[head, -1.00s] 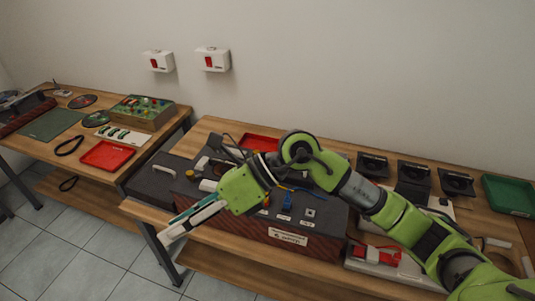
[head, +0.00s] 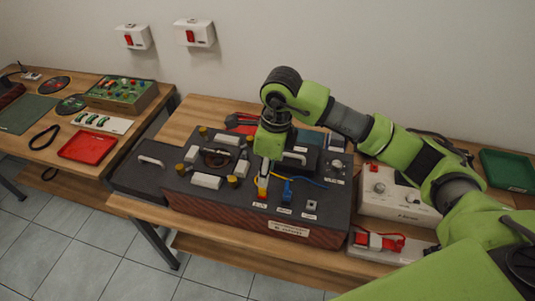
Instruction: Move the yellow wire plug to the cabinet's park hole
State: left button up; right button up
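The yellow wire plug (head: 262,191) stands at the front of the dark cabinet top (head: 190,192), above a small white label. My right gripper (head: 264,178) points down directly over it, with its fingers at the plug. From this angle I cannot tell whether the fingers are closed on it. A blue plug (head: 287,192) with a blue wire sits just right of the yellow one. A small light square fitting (head: 311,205) with a label below it is further right on the cabinet; I cannot read whether it is the park hole. My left gripper is not in view.
Yellow cylinders and white blocks stand on the cabinet's left part. A white device (head: 395,195) and a red-clamped unit (head: 377,241) are to the right. A green tray (head: 508,170) is far right. A second table with a red tray (head: 87,147) is at left.

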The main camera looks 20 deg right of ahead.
aim_at(263, 191)
jog(key=f, duration=0.2)
jog(key=f+p, duration=0.1)
jog(key=f, duration=0.1)
jog(key=f+p, duration=0.1)
jog(key=f, duration=0.2)
jog(key=shift+w+a, duration=0.25)
jog(key=shift+a, duration=0.15)
jog(key=shift+f, duration=0.25)
jog(key=shift+w+f, duration=0.1)
jog(key=shift+f, duration=0.15)
grip_shut()
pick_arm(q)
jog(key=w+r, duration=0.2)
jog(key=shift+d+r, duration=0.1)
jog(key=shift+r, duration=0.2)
pick_arm(e)
jog(key=c, duration=0.9)
grip_release()
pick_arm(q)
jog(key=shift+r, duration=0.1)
pick_arm(e)
jog(key=shift+r, duration=0.2)
pick_arm(q)
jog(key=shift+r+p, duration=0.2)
jog(key=shift+p, duration=0.1)
pick_arm(e)
jog(key=shift+r, duration=0.45)
